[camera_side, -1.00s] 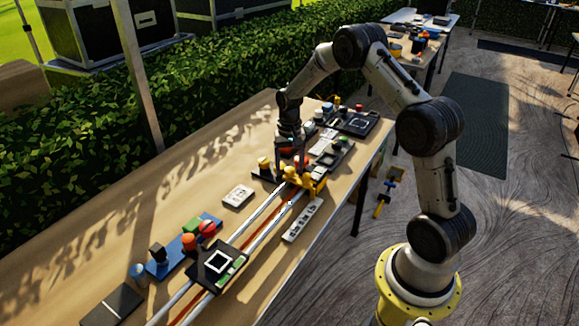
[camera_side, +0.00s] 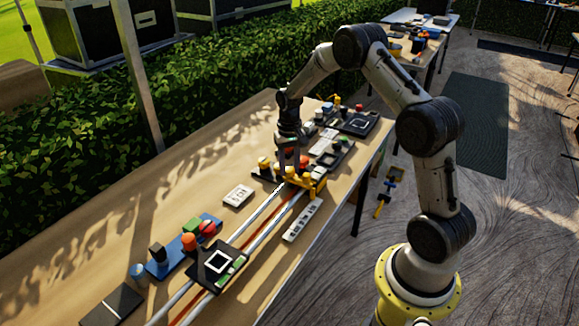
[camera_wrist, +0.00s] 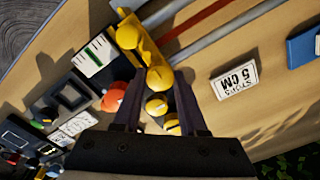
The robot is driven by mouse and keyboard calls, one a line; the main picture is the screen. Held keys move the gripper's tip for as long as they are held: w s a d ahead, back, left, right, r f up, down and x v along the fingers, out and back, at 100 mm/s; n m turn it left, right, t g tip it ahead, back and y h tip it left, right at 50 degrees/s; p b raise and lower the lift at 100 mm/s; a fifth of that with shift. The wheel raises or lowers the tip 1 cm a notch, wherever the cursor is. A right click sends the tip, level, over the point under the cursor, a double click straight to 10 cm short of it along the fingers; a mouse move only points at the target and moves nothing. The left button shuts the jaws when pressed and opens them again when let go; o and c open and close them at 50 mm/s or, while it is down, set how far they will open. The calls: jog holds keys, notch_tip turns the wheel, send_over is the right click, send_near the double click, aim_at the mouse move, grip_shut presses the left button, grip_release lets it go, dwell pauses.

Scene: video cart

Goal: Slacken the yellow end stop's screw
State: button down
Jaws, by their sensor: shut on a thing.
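The yellow end stop (camera_wrist: 150,48) lies across the pale rails in the wrist view, and it also shows in the side view (camera_side: 313,184). It has a yellow knob (camera_wrist: 128,36) at one end and another yellow knob (camera_wrist: 160,78) at the other. My gripper (camera_wrist: 156,80) points down over this second knob, with one finger on either side, and is shut on it. Contact is hard to make out. In the side view my gripper (camera_side: 288,172) is low over the rail end, and its fingers partly hide the knob.
Two more yellow knobs (camera_wrist: 156,104) sit close by, between the fingers in the wrist view. An orange-red knob (camera_wrist: 114,96) stands just left of the fingers. A dark camera plate (camera_side: 217,264) sits on the rails nearer the side camera.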

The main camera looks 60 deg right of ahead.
aim_at(289, 169)
jog(key=shift+c, duration=2.2)
grip_release()
notch_tip(289, 169, up, 14)
jog(key=shift+f, duration=0.1)
